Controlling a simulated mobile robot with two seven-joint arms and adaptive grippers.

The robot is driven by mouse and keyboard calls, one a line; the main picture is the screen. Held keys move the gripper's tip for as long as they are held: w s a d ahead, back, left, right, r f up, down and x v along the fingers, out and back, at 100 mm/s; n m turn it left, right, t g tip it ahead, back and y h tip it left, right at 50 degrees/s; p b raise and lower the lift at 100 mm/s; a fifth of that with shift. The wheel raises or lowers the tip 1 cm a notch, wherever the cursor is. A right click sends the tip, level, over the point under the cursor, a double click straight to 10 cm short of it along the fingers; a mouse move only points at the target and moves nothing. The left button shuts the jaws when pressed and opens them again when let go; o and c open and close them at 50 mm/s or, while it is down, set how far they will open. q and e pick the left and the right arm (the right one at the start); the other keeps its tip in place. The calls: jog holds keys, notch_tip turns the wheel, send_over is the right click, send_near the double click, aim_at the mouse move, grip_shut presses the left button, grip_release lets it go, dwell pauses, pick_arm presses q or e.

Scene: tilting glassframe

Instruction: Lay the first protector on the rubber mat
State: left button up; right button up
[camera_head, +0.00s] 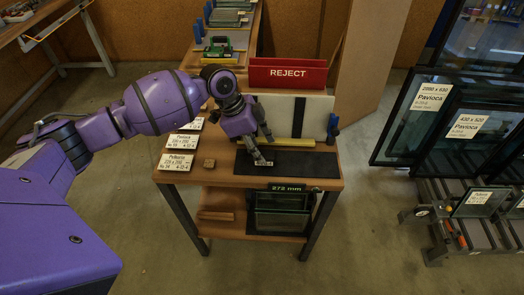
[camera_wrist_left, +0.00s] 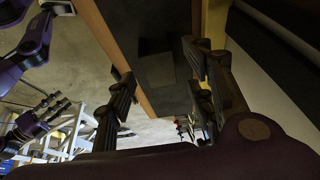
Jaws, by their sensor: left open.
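The black rubber mat (camera_head: 312,166) lies on the front half of the wooden bench top. My left gripper (camera_head: 262,160) is low over the left part of the mat, pointing down. Its two fingers stand apart in the left wrist view (camera_wrist_left: 160,95), with no held object visible between them. A darker square patch (camera_wrist_left: 156,46) shows on the mat there; I cannot tell if it is a protector. A small brown block (camera_head: 209,162) sits on the bench left of the mat. My right gripper seems to show small in the left wrist view (camera_wrist_left: 55,112); its opening is unclear.
A yellow strip (camera_head: 290,142) runs behind the mat, before a pale board (camera_head: 277,115) and red REJECT bin (camera_head: 288,74). White label cards (camera_head: 177,161) lie at left. A 272 mm display (camera_head: 288,187) is on the front edge. Framed glass (camera_head: 420,115) stands right.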

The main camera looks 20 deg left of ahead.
pick_arm(q)
jog(key=v, duration=0.9)
jog(key=shift+a+r, duration=0.2)
jog(key=shift+r, duration=0.1)
jog(key=shift+s, duration=0.1)
